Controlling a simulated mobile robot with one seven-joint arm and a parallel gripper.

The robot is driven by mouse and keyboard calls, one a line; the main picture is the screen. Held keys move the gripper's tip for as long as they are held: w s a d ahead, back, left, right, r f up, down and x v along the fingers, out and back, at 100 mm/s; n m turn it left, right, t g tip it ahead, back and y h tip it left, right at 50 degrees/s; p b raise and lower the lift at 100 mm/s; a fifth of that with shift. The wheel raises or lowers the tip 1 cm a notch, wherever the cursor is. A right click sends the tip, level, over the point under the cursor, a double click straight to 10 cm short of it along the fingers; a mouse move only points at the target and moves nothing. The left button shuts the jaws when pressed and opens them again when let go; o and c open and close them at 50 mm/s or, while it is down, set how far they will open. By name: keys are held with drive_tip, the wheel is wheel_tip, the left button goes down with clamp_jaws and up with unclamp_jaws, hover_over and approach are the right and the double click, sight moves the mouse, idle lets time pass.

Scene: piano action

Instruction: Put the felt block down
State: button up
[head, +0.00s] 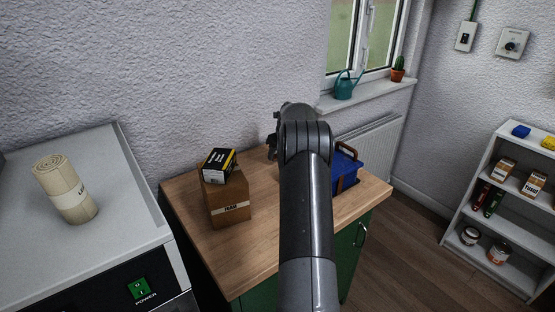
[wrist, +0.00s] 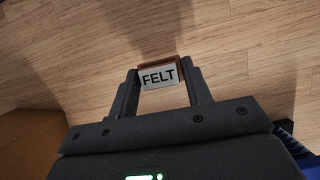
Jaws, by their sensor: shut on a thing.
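My gripper (wrist: 161,85) is shut on the felt block (wrist: 159,77), a small block with a white label reading FELT and a brown edge, in the wrist view. The block is between the two fingers, over the wooden top of the green cabinet (wrist: 230,45). I cannot tell whether the block touches the wood. In the head view my arm hides the block, and only part of my gripper (head: 274,146) shows beyond the arm.
A brown box (head: 230,200) with a black and yellow box (head: 219,166) on it stands left on the wooden top (head: 262,245). A blue container (head: 345,170) with a brown handle stands right, behind my arm. A watering can (head: 345,85) is on the windowsill.

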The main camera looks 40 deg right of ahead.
drive_tip(key=shift+f, duration=1.45)
drive_tip(key=shift+f, duration=0.1)
drive_tip(key=o, duration=1)
drive_tip(key=shift+c, duration=0.2)
